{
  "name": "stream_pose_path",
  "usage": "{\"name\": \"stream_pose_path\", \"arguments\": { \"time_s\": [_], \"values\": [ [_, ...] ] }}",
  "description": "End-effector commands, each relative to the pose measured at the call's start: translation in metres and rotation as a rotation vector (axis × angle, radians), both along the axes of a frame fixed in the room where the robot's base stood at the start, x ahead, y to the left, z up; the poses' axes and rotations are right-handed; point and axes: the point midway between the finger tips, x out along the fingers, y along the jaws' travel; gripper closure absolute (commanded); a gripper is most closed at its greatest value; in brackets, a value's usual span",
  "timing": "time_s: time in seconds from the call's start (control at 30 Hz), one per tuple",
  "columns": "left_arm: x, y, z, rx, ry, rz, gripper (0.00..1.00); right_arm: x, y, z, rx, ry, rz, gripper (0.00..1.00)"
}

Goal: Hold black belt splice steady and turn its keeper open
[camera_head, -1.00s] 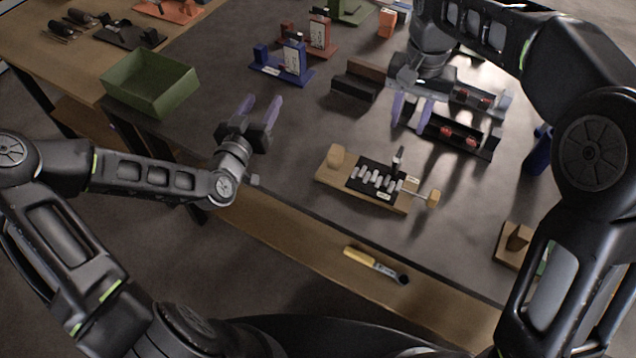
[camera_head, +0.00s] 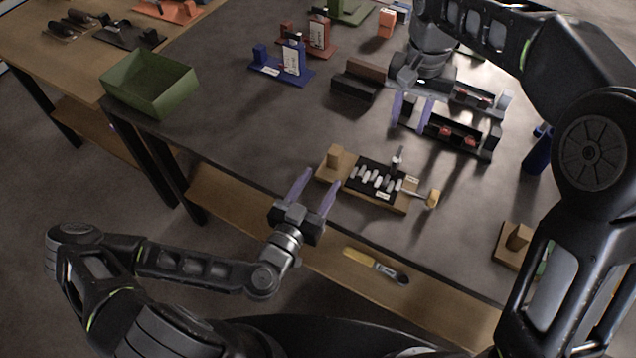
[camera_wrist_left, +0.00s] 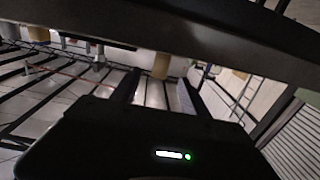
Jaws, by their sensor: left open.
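The black belt splice (camera_head: 375,180) lies on a wooden base (camera_head: 340,172) near the table's front edge, with several light metal links across it. A rod with a wooden knob (camera_head: 432,199) sticks out at its right end, and a small upright post (camera_head: 397,160) stands at its back. I cannot tell which part is the keeper. My left gripper (camera_head: 315,188) is open and empty, at the front edge of the table, left of and apart from the splice. My right gripper (camera_head: 411,112) hangs behind the splice with its fingers apart, near a black tray with red parts.
A green bin (camera_head: 150,84) stands at the left corner. Blue (camera_head: 284,70) and red (camera_head: 318,36) holders and a dark block (camera_head: 360,80) stand farther back. A wooden block (camera_head: 515,245) is at right. A yellow-handled tool (camera_head: 375,265) lies on the lower shelf.

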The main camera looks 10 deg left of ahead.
Motion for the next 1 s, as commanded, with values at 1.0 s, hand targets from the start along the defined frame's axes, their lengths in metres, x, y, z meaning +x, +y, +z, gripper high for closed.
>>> {"name": "stream_pose_path", "arguments": {
  "time_s": [1.0],
  "values": [
    [0.07,-0.023,0.0,0.001,-0.001,0.003,0.47,0.0,0.0,0.0,0.0,0.0,0.0,0.64]
  ]
}}
